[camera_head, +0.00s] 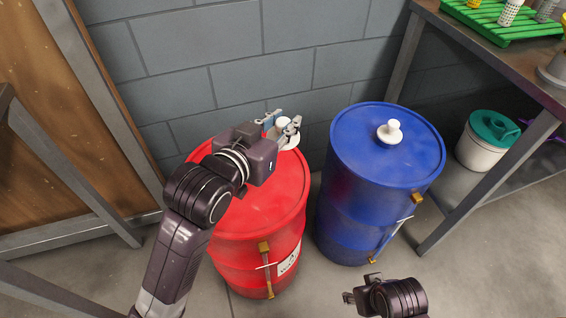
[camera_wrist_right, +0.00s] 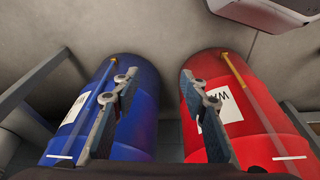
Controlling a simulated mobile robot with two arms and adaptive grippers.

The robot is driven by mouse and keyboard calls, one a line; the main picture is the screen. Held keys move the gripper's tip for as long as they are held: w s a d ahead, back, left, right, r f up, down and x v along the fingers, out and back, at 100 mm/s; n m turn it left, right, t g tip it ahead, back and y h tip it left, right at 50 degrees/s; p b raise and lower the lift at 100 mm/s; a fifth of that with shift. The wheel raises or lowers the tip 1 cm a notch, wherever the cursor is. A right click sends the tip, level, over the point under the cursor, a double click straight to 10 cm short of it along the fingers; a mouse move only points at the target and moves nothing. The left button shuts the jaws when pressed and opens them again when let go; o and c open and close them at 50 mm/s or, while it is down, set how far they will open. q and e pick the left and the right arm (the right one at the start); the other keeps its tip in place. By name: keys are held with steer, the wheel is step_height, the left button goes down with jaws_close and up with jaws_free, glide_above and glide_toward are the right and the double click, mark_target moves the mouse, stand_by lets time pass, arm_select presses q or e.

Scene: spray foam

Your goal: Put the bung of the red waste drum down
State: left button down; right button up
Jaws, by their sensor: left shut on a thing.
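The red waste drum (camera_head: 264,208) stands upright against the wall. My left gripper (camera_head: 283,127) is over the far right part of its lid, shut on a white bung (camera_head: 291,142). The fingers partly cover the bung, and I cannot tell whether it touches the lid or is seated in an opening. The red drum's side also shows in the right wrist view (camera_wrist_right: 247,90). My right gripper (camera_wrist_right: 158,85) is open and empty, low in front of the drums; it shows at the bottom of the head view (camera_head: 360,290).
A blue drum (camera_head: 375,195) with a white bung (camera_head: 390,132) on its lid stands close at the right. A metal table (camera_head: 480,45) bears a green rack (camera_head: 505,22). A white container with a teal lid (camera_head: 488,137) stands beneath it. A wooden panel (camera_head: 45,170) is at left.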

arm_select(q)
step_height(320, 180, down, 6)
steer(key=shift+f+b, duration=0.1)
steer(key=shift+b, duration=0.9)
steer(key=shift+f, duration=0.1)
step_height(320, 180, down, 3)
steer(key=shift+f+b, duration=0.1)
steer(key=shift+b, duration=0.65)
step_height(320, 180, down, 2)
steer(key=shift+b, duration=0.4)
steer(key=shift+f, duration=0.1)
arm_select(e)
step_height(320, 180, up, 6)
steer(key=t, duration=0.1)
steer(key=shift+w+r, duration=0.25)
arm_select(q)
steer(key=shift+f, duration=0.1)
steer(key=c, duration=1.7)
jaws_free()
steer(key=shift+o, duration=0.2)
arm_select(e)
steer(key=shift+s, duration=0.1)
